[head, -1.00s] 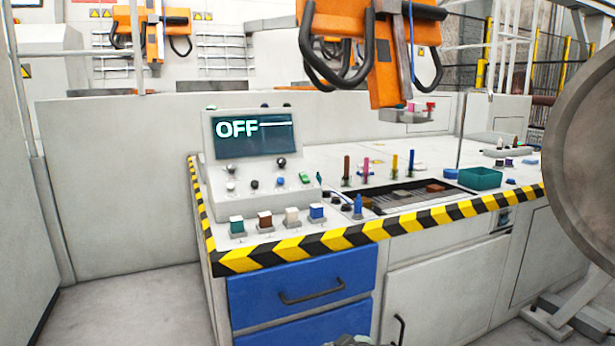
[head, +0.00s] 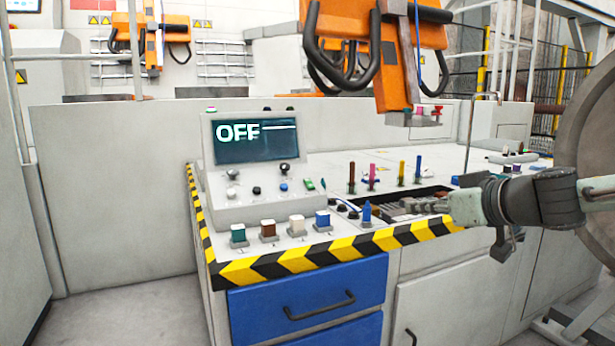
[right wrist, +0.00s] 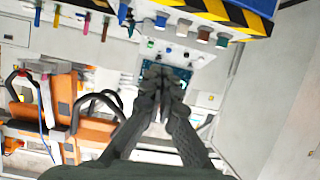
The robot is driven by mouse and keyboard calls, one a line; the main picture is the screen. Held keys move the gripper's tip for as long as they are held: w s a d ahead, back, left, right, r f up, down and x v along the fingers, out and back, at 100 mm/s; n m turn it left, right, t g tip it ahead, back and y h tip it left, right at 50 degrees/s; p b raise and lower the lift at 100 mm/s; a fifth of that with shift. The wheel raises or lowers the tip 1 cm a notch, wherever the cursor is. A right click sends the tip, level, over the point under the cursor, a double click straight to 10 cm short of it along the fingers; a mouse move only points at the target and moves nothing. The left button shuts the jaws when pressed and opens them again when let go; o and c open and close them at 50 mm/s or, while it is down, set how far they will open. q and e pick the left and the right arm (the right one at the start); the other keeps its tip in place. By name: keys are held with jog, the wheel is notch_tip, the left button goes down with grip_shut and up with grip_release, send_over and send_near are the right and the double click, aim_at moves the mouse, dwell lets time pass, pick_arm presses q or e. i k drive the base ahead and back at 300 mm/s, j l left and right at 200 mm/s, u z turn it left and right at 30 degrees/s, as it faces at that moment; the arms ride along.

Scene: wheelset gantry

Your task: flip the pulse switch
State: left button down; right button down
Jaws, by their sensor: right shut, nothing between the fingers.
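The control console (head: 225,212) stands at the left end of the bench, and its screen (head: 255,140) reads OFF. Its sloped face carries several small controls, among them a black one (head: 256,190), a blue one (head: 283,187) and a green one (head: 309,184). I cannot tell which is the pulse switch. My right gripper (head: 402,208) reaches in from the right over the bench recess, shut and empty, apart from the console and to its right. In the right wrist view the shut fingertips (right wrist: 162,74) overlap the console screen. My left gripper is not in view.
Square buttons, including a green one (head: 238,232) and a blue one (head: 322,218), line the front by the striped edge (head: 290,259). A blue bottle-like item (head: 366,213) and upright coloured pegs (head: 401,172) stand near my gripper. An orange hoist (head: 395,55) hangs above the bench.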

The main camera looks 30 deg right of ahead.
aim_at(309, 183)
jog(key=i+l, duration=0.1)
jog(key=i, duration=0.55)
jog(key=i+l, duration=0.1)
jog(key=i, duration=0.55)
